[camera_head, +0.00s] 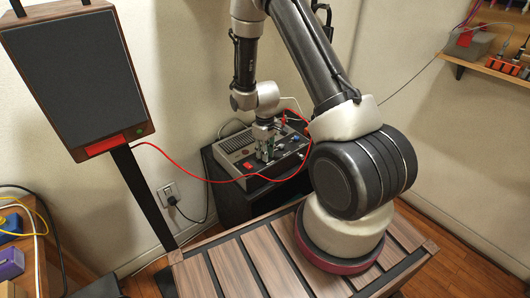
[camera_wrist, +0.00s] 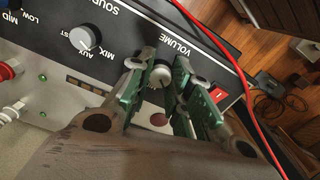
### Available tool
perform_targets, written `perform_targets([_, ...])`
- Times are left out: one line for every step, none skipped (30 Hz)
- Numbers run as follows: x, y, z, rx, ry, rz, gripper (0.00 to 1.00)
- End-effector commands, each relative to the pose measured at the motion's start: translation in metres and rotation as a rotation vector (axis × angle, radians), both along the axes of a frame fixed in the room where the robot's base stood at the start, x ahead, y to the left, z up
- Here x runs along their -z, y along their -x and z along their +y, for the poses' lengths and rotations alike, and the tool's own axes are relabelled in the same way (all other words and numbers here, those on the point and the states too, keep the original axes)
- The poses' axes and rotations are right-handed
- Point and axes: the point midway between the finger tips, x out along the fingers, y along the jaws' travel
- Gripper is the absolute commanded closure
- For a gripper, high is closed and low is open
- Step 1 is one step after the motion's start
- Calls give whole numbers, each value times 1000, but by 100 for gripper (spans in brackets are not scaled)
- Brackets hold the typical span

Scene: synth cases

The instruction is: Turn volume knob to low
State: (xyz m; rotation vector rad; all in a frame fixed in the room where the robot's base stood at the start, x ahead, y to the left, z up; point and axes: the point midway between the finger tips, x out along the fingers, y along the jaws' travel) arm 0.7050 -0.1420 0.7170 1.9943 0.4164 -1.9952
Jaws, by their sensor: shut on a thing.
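The volume knob (camera_wrist: 160,75) is small, round and light grey, on the dark front panel of a sound unit (camera_head: 236,142). The panel shows the word VOLUME upside down beside the knob in the wrist view. My gripper (camera_wrist: 158,72) has green-padded fingers, one on each side of the knob, and is shut on it. In the head view my gripper (camera_head: 264,148) reaches down to the unit's front, and the knob is hidden there. The knob's pointer direction is not clear.
A mix/aux knob (camera_wrist: 83,38) and a red switch (camera_wrist: 217,95) flank the volume knob. A red cable (camera_head: 190,176) runs from a speaker (camera_head: 75,75) to the unit, passing close to my gripper. The unit stands on a dark cabinet (camera_head: 233,206) by the wall.

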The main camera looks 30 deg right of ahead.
Motion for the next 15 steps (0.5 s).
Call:
perform_targets([0, -1, 0, -27, 1, -1, 100])
perform_targets([0, -1, 0, -44, 0, -1, 100])
perform_targets([0, -1, 0, -67, 0, -1, 100])
perform_targets([0, -1, 0, -82, 0, -1, 100])
perform_targets([0, -1, 0, -96, 0, -1, 100])
perform_targets([0, -1, 0, -113, 0, -1, 100])
perform_targets([0, -1, 0, -125, 0, -1, 100])
perform_targets([0, -1, 0, -135, 0, -1, 100])
perform_targets([0, -1, 0, -147, 0, -1, 100])
perform_targets([0, -1, 0, -155, 0, -1, 100])
perform_targets([0, -1, 0, -162, 0, -1, 100])
perform_targets([0, -1, 0, -170, 0, -1, 100])
perform_targets([0, -1, 0, -175, 0, -1, 100])
perform_targets([0, -1, 0, -179, 0, -1, 100])
perform_targets([0, -1, 0, -184, 0, -1, 100])
